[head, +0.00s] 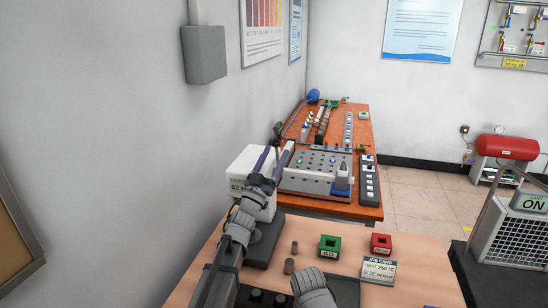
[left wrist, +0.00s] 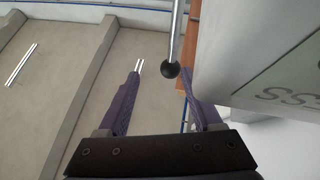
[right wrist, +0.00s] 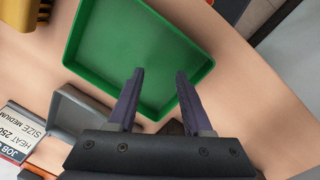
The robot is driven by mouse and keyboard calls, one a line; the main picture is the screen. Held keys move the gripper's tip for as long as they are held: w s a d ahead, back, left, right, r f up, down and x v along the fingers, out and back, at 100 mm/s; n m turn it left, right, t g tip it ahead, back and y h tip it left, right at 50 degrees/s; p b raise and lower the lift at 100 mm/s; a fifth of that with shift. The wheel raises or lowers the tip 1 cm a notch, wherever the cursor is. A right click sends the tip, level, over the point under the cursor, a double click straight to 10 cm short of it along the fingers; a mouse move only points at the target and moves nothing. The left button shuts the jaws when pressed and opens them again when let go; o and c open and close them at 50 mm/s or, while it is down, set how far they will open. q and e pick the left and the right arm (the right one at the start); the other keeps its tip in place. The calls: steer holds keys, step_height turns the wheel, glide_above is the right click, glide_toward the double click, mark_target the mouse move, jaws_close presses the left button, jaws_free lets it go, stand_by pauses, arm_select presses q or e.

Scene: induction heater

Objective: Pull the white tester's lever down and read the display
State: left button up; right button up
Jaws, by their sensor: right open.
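The white tester (head: 245,170) stands at the back left of the near table, partly covered by my left arm. Its display shows "62 H", cut off by my gripper. In the left wrist view, the lever shows as a metal rod with a black ball knob (left wrist: 171,71). My left gripper (head: 274,158) is open, with its purple fingers on either side of the knob in that view; I cannot tell whether they touch it. The tester's body (left wrist: 245,50) is right beside the right finger. My right gripper (right wrist: 160,73) is open and empty above the green tray (right wrist: 130,50).
A green GO box (head: 329,246), a red box (head: 381,244) and a job card (head: 378,270) reading "HEAT 250 °C, SIZE MEDIUM" are on the near table. A small grey-brown cylinder (head: 289,266) stands near the tester. An orange workbench (head: 370,212) with a peg panel is behind.

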step_height(320, 180, down, 2)
steer(key=shift+f+b, duration=0.1)
steer(key=shift+b, duration=0.95)
steer(key=shift+r, duration=0.25)
arm_select(q)
steer(key=s+a+f, duration=0.1)
steer(key=s+a, duration=0.2)
steer(key=s, duration=0.3)
steer(key=s+a, duration=0.3)
steer(key=s, duration=0.4)
steer(key=shift+f, duration=0.35)
